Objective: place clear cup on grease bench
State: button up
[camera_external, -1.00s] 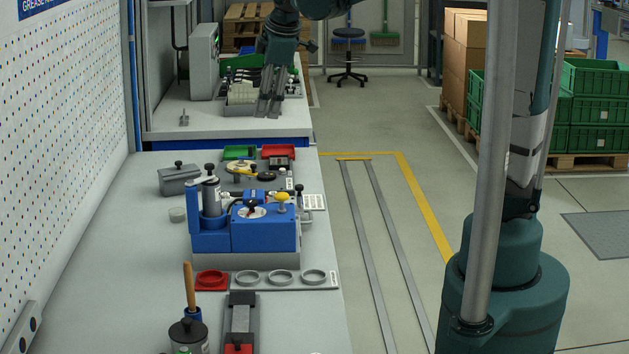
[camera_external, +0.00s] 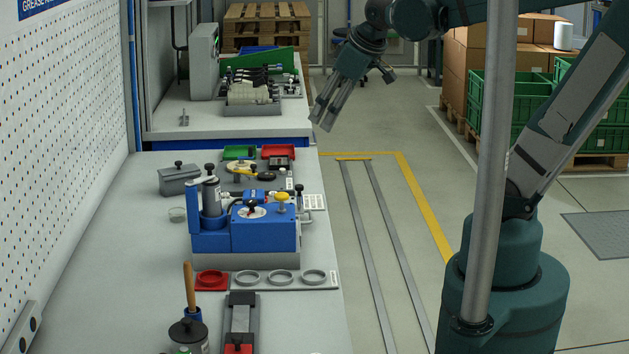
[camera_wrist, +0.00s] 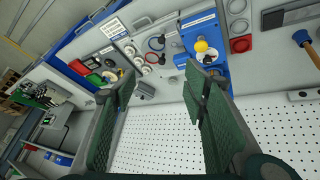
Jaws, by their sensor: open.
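The near bench (camera_external: 110,270) lies beside a white pegboard; a partly cut-off sign at upper left reads "GREASE", so this looks like the grease bench. My gripper (camera_external: 323,116) is raised above the floor, just right of the far bench, pointing down and left. In the wrist view my gripper (camera_wrist: 157,85) is open, with nothing between its fingers.
The blue machine (camera_external: 245,232) stands mid-bench, with a grey lidded box (camera_external: 179,179) behind it. A red ring holder (camera_external: 211,280) and several grey rings lie in front. The far bench (camera_external: 165,120) carries a loaded grey rack (camera_external: 252,98). Bare bench lies along the pegboard.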

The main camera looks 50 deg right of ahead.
jog(key=s+d+f+m+t, duration=0.1)
jog(key=s+f+m, duration=0.2)
jog(key=s, duration=0.4)
jog(key=shift+f, duration=0.2)
notch_tip(320, 180, down, 21)
jog(key=b, duration=2.1)
jog(key=shift+f+b, duration=0.2)
jog(key=shift+b, duration=0.1)
